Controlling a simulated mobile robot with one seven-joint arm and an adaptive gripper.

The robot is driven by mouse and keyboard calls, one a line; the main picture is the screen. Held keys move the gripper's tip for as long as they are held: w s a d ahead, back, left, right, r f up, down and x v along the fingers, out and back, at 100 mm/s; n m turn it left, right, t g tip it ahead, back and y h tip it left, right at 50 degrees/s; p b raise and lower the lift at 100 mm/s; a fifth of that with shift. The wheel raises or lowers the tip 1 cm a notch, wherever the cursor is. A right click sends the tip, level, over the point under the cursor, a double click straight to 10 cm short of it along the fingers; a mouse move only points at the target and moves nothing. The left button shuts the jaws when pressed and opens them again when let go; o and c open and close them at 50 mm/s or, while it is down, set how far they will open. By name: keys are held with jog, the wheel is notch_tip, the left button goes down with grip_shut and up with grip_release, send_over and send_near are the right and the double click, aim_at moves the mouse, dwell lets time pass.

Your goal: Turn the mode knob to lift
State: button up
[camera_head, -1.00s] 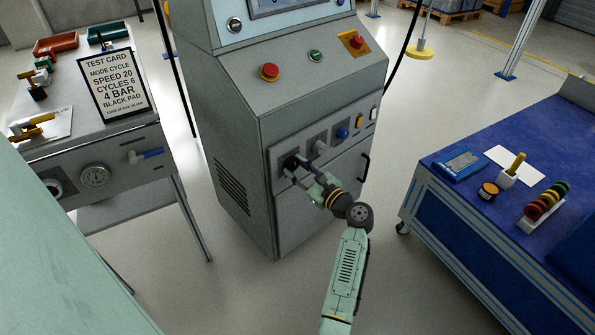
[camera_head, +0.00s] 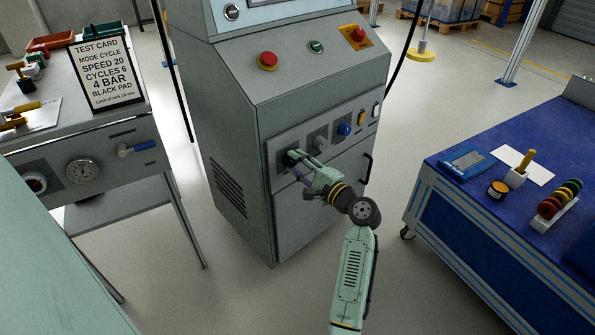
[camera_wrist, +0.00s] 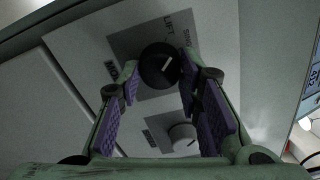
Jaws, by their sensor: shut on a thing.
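The black mode knob (camera_wrist: 160,66) sits on the machine's front panel, on a dark label plate in the wrist view. A white pointer line on its face slants up and to the right. The word LIFT is printed on the plate above the knob; another word, partly legible, stands to its right. My gripper (camera_wrist: 158,68) has its purple-padded fingers on both sides of the knob and is shut on it. In the head view, my gripper (camera_head: 296,165) reaches the leftmost knob of the panel row and largely hides it.
A grey knob (camera_head: 320,143) is beside the mode knob, with a blue knob (camera_head: 344,129) further right. A black door handle (camera_head: 367,167) is below. A test card (camera_head: 107,75) stands on the left bench. A blue-topped cart (camera_head: 450,190) is right; floor between is clear.

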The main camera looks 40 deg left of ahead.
jog(key=shift+n+b, duration=1.2)
jog(key=shift+n, duration=0.4)
jog(key=shift+r, duration=0.1)
jog(key=o, duration=1.2)
